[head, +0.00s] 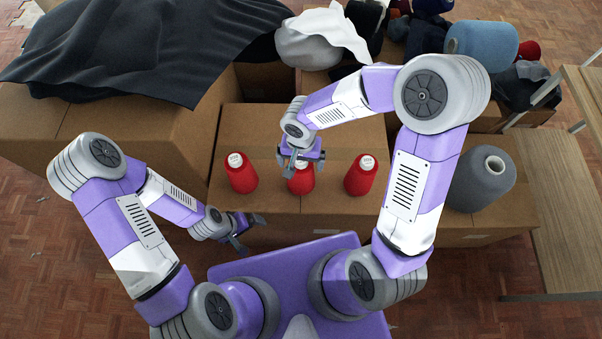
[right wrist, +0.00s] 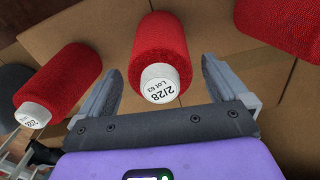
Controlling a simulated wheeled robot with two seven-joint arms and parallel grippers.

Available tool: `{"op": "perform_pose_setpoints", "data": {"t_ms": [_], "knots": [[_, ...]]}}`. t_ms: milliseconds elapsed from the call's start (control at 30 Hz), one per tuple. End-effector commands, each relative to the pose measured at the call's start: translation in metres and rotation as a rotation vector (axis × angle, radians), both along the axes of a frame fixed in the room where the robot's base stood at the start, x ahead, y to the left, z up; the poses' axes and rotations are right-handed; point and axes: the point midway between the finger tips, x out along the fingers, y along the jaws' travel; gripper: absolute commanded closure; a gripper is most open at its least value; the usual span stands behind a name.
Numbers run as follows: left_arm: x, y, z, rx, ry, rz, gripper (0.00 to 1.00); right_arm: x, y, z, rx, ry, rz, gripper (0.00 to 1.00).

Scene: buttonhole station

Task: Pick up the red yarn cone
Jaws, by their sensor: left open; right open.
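Three red yarn cones stand in a row on a cardboard box in the head view: a left cone (head: 242,175), a middle cone (head: 301,181) and a right cone (head: 360,177). My right gripper (head: 299,165) is open over the middle cone and partly hides it. In the right wrist view the middle cone (right wrist: 160,50) has its white labelled top between the two open fingers, with visible gaps on both sides. Another red cone (right wrist: 60,85) lies outside the left finger and a third (right wrist: 285,25) is at the upper right. My left gripper (head: 248,232) is open and empty, low in front of the box.
The cardboard box (head: 270,225) bears the cones. A grey cone (head: 480,180) sits on it at the right. Dark cloth (head: 150,50) covers boxes at the back left. A blue roll (head: 483,45) and other textiles fill the back. A wooden bench (head: 565,220) stands at the right.

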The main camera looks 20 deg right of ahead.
Motion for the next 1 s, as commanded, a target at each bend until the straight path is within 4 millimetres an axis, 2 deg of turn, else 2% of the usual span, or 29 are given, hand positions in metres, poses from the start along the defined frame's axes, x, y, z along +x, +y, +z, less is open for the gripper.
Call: {"op": "perform_pose_setpoints", "data": {"t_ms": [100, 633, 867, 1000], "knots": [[0.0, 0.0, 0.001, 0.0, 0.0, 0.0, 0.0, 0.0, 0.0, 0.001, 0.0, 0.0, 0.0, 0.02], [0.0, 0.0, 0.0, 0.0, 0.0, 0.0, 0.0, 0.0, 0.0, 0.001, 0.0, 0.0, 0.0, 0.83], [0.0, 0.0, 0.001, 0.0, 0.0, 0.0, 0.0, 0.0, 0.0, 0.002, 0.001, -0.001, 0.0, 0.84], [0.0, 0.0, 0.007, 0.0, 0.0, 0.0, 0.0, 0.001, 0.0, 0.015, 0.001, -0.004, -0.001, 0.84]]}}
